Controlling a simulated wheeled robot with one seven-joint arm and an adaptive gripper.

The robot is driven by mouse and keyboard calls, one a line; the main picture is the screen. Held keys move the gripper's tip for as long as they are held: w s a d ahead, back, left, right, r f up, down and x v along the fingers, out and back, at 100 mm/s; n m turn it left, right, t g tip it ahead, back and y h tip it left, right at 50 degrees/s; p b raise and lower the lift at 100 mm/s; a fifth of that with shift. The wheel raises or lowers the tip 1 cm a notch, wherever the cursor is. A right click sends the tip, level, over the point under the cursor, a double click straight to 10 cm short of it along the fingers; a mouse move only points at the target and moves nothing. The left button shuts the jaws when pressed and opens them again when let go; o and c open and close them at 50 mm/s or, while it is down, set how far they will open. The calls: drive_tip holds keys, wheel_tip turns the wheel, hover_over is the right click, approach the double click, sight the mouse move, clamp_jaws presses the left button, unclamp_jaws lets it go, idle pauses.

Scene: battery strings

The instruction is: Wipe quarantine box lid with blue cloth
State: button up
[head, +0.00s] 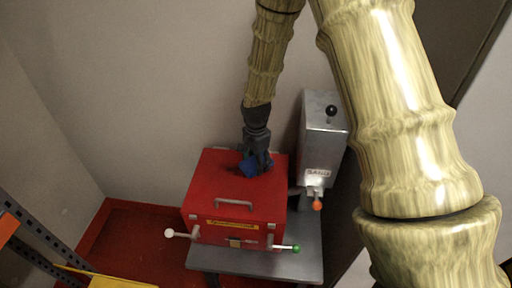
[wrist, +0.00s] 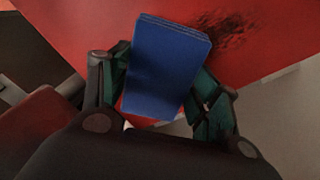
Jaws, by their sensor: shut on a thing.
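The quarantine box is the red box (head: 222,197) with a yellow label, a latch and a grey handle on its front. Its lid is the red top face, which also shows in the wrist view (wrist: 110,18). A dark smudge (wrist: 232,35) lies on the lid beside the cloth. My gripper (head: 255,164) is over the back right part of the lid, pointing down.
The box stands on a grey table (head: 306,255). A grey metal dispenser (head: 322,140) with a black knob and an orange-tipped lever stands close on the right. White (head: 169,233) and green (head: 296,248) knobs stick out at the box's front. The wall is close behind. A yellow item (head: 110,280) is at lower left.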

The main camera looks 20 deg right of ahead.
drive_tip(key=shift+d+r+p, duration=0.2)
drive_tip(key=shift+r+p, duration=0.4)
drive_tip(key=shift+r, duration=0.45)
drive_tip(key=shift+a+r+p, duration=0.1)
drive_tip(key=shift+r+p, duration=1.05)
drive_tip(key=shift+r, duration=0.3)
drive_tip(key=shift+r+p, duration=0.1)
drive_tip(key=shift+p, duration=0.2)
drive_tip(key=p, duration=0.3)
drive_tip(key=shift+w+r+p, duration=0.1)
drive_tip(key=shift+r+p, duration=0.15)
drive_tip(key=shift+p, duration=0.15)
drive_tip(key=p, duration=0.2)
drive_tip(key=shift+a+p, duration=0.1)
drive_tip(key=shift+p, duration=0.2)
drive_tip(key=p, duration=0.2)
drive_tip(key=shift+f+p, duration=0.25)
drive_tip(key=shift+p, duration=0.1)
drive_tip(key=shift+f+p, duration=0.3)
